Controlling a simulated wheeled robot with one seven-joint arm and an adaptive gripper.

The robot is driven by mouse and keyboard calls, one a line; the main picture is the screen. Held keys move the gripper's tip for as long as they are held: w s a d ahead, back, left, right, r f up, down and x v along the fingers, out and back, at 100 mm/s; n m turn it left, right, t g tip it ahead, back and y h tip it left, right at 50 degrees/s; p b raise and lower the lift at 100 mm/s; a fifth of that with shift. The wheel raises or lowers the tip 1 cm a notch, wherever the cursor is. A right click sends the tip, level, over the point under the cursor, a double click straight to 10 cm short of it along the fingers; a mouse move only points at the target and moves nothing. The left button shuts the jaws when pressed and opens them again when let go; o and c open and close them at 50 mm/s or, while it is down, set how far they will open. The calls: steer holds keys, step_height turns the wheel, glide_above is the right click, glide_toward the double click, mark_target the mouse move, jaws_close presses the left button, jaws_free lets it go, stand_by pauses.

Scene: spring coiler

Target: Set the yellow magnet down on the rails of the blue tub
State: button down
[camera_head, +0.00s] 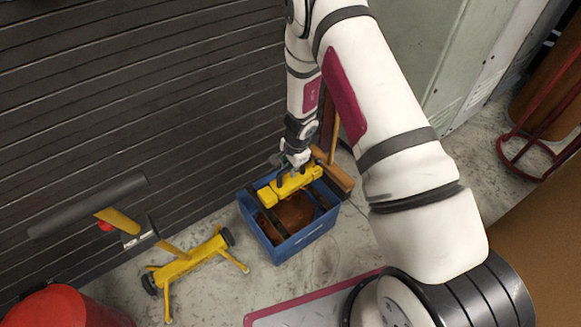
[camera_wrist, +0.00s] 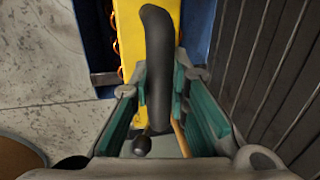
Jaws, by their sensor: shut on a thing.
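The yellow magnet (camera_head: 290,185) is a bar with a dark handle, seen over the blue tub in the head view. My gripper (camera_head: 294,160) is above it, shut on its handle. In the wrist view my gripper (camera_wrist: 158,105) has its green-lined fingers on both sides of the dark handle (camera_wrist: 158,55), with the yellow body (camera_wrist: 132,35) beyond. The blue tub (camera_head: 298,241) stands on the floor and holds brown coiled material (camera_head: 292,213). I cannot tell whether the magnet touches the tub's rails or hangs just above them.
A dark slatted wall (camera_head: 130,110) runs behind the tub. A yellow wheeled stand (camera_head: 185,264) is to its left, with a red drum (camera_head: 60,308) at lower left. A wooden broom-like object (camera_head: 337,178) is close behind the tub at right. Concrete floor is clear around the tub's front.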

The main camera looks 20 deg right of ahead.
mark_target(291, 180)
steer(key=shift+f+b, duration=3.5)
steer(key=shift+f, duration=0.75)
steer(key=shift+f+b, duration=0.5)
steer(key=shift+f, duration=0.1)
steer(key=c, duration=1.5)
jaws_free()
steer(key=shift+o, duration=0.2)
steer(key=r, duration=0.4)
steer(key=s+r, duration=0.1)
steer(key=r, duration=0.3)
steer(key=s+r, duration=0.1)
steer(key=r, duration=0.2)
steer(key=shift+s+d+r, duration=0.1)
steer(key=shift+d+r, duration=0.25)
steer(key=shift+r, duration=0.05)
steer(key=shift+r, duration=0.1)
